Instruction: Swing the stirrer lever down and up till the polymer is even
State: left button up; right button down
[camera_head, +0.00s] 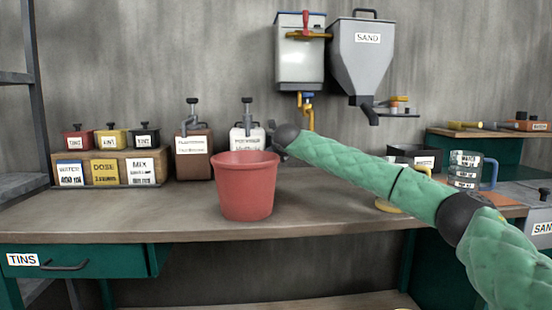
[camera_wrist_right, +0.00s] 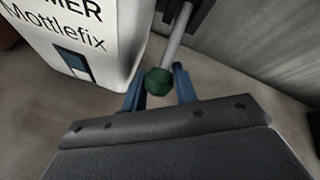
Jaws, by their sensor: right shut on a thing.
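The white polymer container (camera_head: 247,138) stands at the back of the bench behind the red bucket. Its lower part is hidden by the bucket. In the right wrist view its white wall (camera_wrist_right: 85,50) fills the upper left, with "Mottlefix" lettering and a small dark window (camera_wrist_right: 74,66). The stirrer lever is a grey rod (camera_wrist_right: 180,35) ending in a green knob (camera_wrist_right: 158,82). My right gripper (camera_wrist_right: 157,85) has its blue fingers on either side of the knob and is shut on it. In the head view this gripper is mostly hidden behind my wrist. My left gripper is out of view.
The red bucket (camera_head: 246,186) stands near the bench front, left of my right arm. A brown container (camera_head: 194,155) is left of the polymer. A sand hopper (camera_head: 362,55) and grey tank (camera_head: 300,58) hang above. A clear jug (camera_head: 465,170) stands right.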

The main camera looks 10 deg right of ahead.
jog(key=shift+f, duration=0.2)
jog(key=c, duration=1.1)
grip_release()
jog(key=shift+w+a, duration=0.1)
jog(key=shift+c, duration=0.2)
